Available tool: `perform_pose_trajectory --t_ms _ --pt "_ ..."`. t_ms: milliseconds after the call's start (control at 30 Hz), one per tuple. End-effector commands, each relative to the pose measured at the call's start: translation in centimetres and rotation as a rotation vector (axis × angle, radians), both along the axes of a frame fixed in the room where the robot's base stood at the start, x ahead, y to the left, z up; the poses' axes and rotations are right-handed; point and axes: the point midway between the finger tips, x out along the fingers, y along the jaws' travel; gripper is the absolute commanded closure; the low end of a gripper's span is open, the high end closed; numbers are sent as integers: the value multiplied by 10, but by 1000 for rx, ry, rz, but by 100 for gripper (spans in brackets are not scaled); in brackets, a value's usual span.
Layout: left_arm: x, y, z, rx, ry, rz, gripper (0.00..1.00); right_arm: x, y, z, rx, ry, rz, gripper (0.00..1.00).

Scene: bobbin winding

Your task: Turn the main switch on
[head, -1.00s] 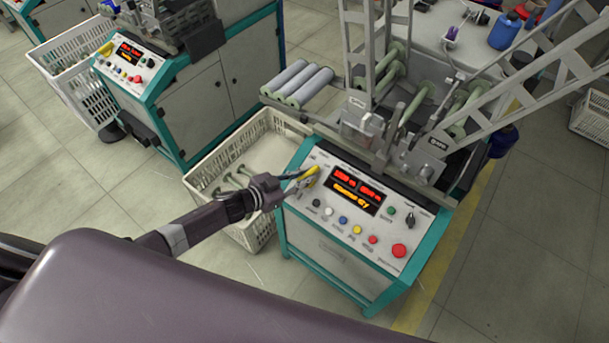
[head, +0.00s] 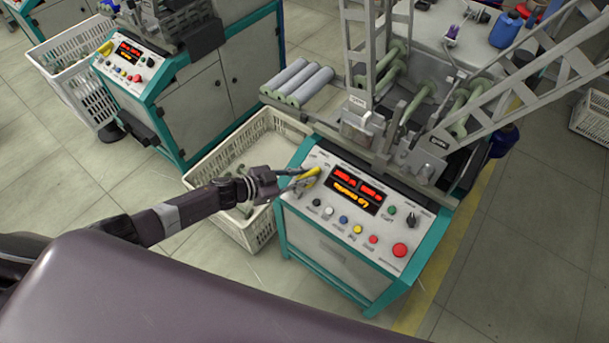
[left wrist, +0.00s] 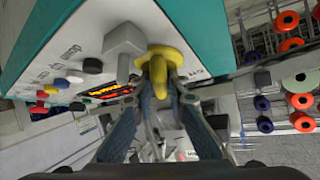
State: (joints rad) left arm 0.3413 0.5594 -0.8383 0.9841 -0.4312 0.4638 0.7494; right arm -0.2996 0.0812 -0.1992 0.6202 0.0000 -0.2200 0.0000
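The yellow main switch (head: 308,176) sits at the upper left of the front machine's control panel (head: 335,240). In the left wrist view the yellow switch (left wrist: 160,68) is straight ahead, its handle pointing toward the camera. My left gripper (head: 300,179) is at the switch, with one finger on each side of the handle. In the left wrist view the fingertips (left wrist: 160,97) lie close around the handle; whether they press on it is unclear. My right gripper is not in view.
The panel's red displays (head: 357,189) are lit, with several coloured buttons and a red emergency button (head: 400,250) below. A black rotary knob (head: 411,219) is at the right. A white crate (head: 257,230) stands left of the machine, below my left arm.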

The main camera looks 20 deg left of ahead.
Motion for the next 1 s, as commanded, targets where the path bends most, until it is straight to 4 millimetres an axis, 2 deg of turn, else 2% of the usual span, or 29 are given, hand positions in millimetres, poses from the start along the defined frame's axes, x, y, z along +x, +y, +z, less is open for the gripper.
perform_pose_trajectory --t_ms 33,133,400,567,1000 --pt "0 0 0 1 1 0 79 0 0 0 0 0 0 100" --pt "0 0 0 -1 1 0 70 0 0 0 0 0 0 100" --pt "-1 0 0 -3 1 1 70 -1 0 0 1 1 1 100" --pt "-8 8 4 -2 2 1 70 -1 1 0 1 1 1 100" --pt "-66 62 35 1 4 1 70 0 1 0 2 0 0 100"
